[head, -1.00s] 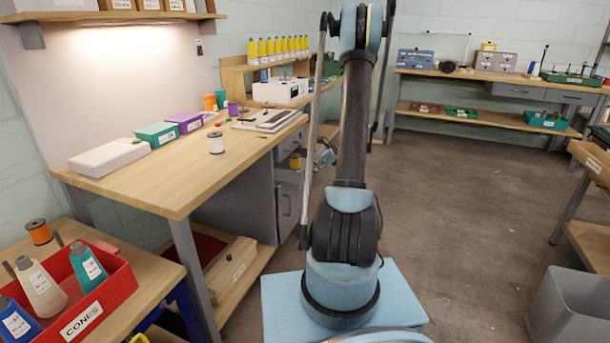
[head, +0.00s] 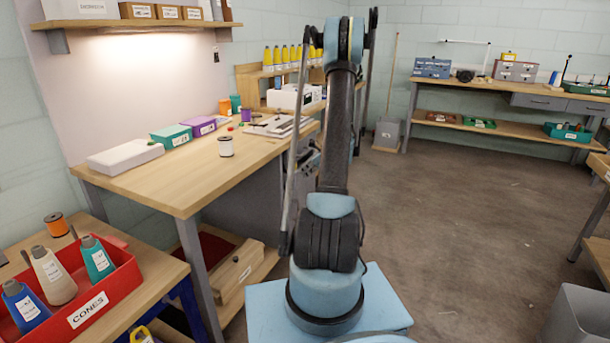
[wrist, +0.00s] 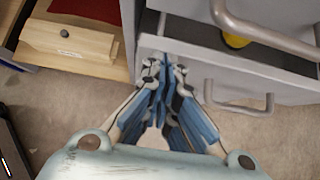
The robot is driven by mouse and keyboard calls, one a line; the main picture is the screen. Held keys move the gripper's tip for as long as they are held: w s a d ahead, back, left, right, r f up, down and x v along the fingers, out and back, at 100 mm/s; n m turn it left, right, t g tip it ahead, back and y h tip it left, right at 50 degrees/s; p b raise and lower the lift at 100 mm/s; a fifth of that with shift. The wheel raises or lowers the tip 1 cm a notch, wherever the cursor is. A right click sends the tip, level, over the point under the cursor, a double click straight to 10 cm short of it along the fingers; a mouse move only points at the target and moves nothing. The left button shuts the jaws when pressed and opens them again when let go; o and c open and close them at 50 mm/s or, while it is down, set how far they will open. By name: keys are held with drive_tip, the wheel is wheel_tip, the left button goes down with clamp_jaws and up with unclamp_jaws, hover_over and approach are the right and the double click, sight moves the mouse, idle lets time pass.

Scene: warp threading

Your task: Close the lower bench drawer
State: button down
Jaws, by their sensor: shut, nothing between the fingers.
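The lower bench drawer (wrist: 205,65) is grey and stands open in the wrist view, with its bar handle (wrist: 238,104) on the front. A yellow object (wrist: 236,41) lies inside it. The handle of the drawer above (wrist: 265,32) crosses the top right of that view. My gripper (wrist: 165,65) is shut and empty, near the left end of the lower drawer's front. I cannot tell whether it touches the drawer. In the head view, my arm hides the drawers and most of the gripper; the workbench (head: 185,180) stands at the left.
A wooden box (wrist: 70,42) with a dark knob sits on the shelf beside the cabinet, left of my gripper. A red tray of cones (head: 100,300) is at the front left. A grey bin (head: 572,318) stands at the lower right. The middle floor (head: 450,220) is clear.

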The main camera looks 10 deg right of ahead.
drive_tip(key=s+d+r, duration=0.6)
drive_tip(key=d, duration=0.2)
drive_tip(key=shift+s, duration=0.25)
drive_tip(key=c, duration=2.4)
unclamp_jaws()
drive_tip(key=shift+s+d+r, duration=0.15)
drive_tip(key=shift+r, duration=0.15)
drive_tip(key=c, duration=2)
unclamp_jaws()
drive_tip(key=shift+d+r, duration=0.1)
drive_tip(key=shift+o, duration=0.2)
drive_tip(key=w+d+f+n+t+y, duration=0.2)
drive_tip(key=w+d+f+n+y, duration=0.15)
drive_tip(key=d+n, duration=0.45)
drive_tip(key=w+d+f+n+t+y, duration=0.2)
drive_tip(key=w+d+f+n, duration=0.3)
drive_tip(key=n, duration=0.5)
drive_tip(key=x, duration=1.6)
drive_tip(key=shift+f, duration=0.25)
drive_tip(key=shift+s, duration=0.1)
